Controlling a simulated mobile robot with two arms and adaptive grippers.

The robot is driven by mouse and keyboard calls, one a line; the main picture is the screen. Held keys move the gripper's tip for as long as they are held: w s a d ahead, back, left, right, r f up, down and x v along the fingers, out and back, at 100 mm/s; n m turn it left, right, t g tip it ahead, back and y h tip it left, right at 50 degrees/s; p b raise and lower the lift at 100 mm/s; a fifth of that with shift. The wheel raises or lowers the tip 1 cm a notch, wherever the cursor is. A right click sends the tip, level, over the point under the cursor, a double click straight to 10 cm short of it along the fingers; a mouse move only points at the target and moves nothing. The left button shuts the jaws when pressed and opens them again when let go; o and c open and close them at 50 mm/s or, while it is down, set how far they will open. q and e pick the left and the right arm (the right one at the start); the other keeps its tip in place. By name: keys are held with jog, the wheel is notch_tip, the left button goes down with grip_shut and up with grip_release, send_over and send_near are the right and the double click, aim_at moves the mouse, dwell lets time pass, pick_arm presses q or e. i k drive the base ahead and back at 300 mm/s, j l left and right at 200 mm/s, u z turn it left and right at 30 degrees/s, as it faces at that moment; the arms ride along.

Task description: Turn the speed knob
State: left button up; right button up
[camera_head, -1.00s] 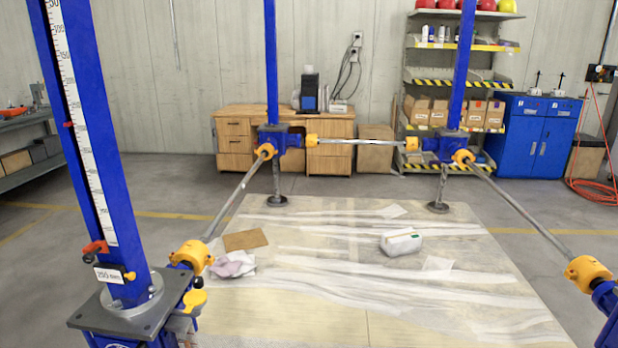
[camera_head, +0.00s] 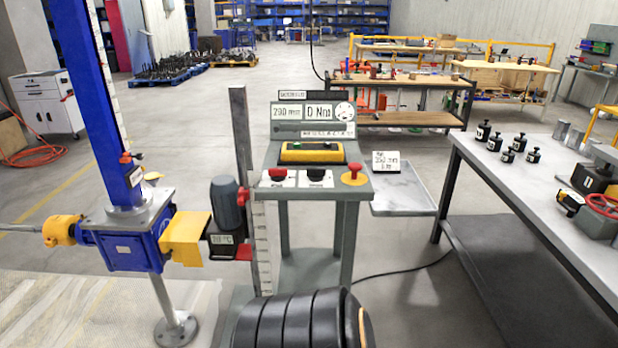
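A grey control console (camera_head: 272,206) stands on legs in the middle of the head view. Its sloped front has a red knob (camera_head: 278,173) on the left, a black knob (camera_head: 316,174) in the middle and a red mushroom button (camera_head: 354,171) on a yellow disc at the right. The small labels under the knobs are too blurred to read, so I cannot tell which knob is the speed knob. Behind the knobs is a yellow-framed panel (camera_head: 312,152), below a display board (camera_head: 314,113). Neither of my grippers is in view.
A blue screw jack (camera_head: 122,246) with a motor (camera_head: 228,205) stands left of the console. A black ribbed cylinder (camera_head: 297,322) lies in front. A workbench (camera_head: 510,170) with black weights is at right. A side shelf (camera_head: 405,198) adjoins the console. Open floor lies behind.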

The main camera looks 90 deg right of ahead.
aim_at(314, 175)
jog(key=z, duration=2.6)
